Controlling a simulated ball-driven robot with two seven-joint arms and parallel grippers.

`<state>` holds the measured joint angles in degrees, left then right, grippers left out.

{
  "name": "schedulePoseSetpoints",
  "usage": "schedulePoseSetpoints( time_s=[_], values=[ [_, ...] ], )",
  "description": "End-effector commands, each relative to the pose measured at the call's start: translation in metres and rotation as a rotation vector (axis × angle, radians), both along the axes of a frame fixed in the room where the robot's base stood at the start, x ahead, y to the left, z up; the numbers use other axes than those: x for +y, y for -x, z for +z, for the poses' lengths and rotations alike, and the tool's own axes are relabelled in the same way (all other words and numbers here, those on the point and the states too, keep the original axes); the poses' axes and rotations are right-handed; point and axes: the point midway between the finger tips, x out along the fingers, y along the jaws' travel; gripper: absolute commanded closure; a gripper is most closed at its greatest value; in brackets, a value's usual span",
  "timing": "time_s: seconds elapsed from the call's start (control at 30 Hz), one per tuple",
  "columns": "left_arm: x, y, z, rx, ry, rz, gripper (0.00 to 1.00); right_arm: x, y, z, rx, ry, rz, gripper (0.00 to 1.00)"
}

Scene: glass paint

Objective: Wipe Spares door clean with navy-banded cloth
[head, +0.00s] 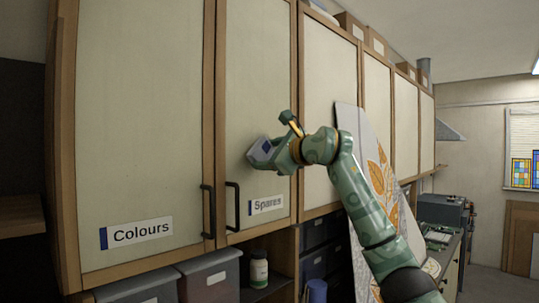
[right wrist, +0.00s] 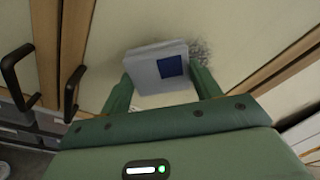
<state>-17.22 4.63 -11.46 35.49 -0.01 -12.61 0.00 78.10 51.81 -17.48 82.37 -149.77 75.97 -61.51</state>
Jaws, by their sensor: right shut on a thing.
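The Spares door (head: 252,90) is a pale panel in a wooden frame, with a dark handle (head: 232,206) at its lower left and a "Spares" label (head: 266,205). My right gripper (head: 270,152) is at the middle of this door, shut on a light grey cloth (right wrist: 145,66) with a navy patch. The cloth is at the door surface; I cannot tell how firmly it touches. In the right wrist view a dark grey speckled smudge (right wrist: 197,54) shows on the door just right of the cloth. My left gripper is not in view.
The Colours door (head: 140,120) is to the left, with its own handle (head: 207,211). A tall panel with orange leaves (head: 375,170) leans behind my right arm.

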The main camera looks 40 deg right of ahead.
Motion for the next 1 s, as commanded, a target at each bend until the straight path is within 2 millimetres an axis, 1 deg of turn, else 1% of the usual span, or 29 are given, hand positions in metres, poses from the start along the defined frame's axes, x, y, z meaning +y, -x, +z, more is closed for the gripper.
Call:
schedulePoseSetpoints(
  time_s=[0.17,0.9,1.0],
  values=[
    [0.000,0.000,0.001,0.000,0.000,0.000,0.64,0.000,-0.001,0.001,0.000,0.000,0.000,0.55],
    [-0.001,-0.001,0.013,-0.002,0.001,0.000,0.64,0.001,-0.015,0.001,0.000,-0.001,0.000,0.55],
    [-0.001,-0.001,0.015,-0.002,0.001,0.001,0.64,-0.002,-0.015,0.001,0.001,-0.001,0.000,0.55]
  ],
)
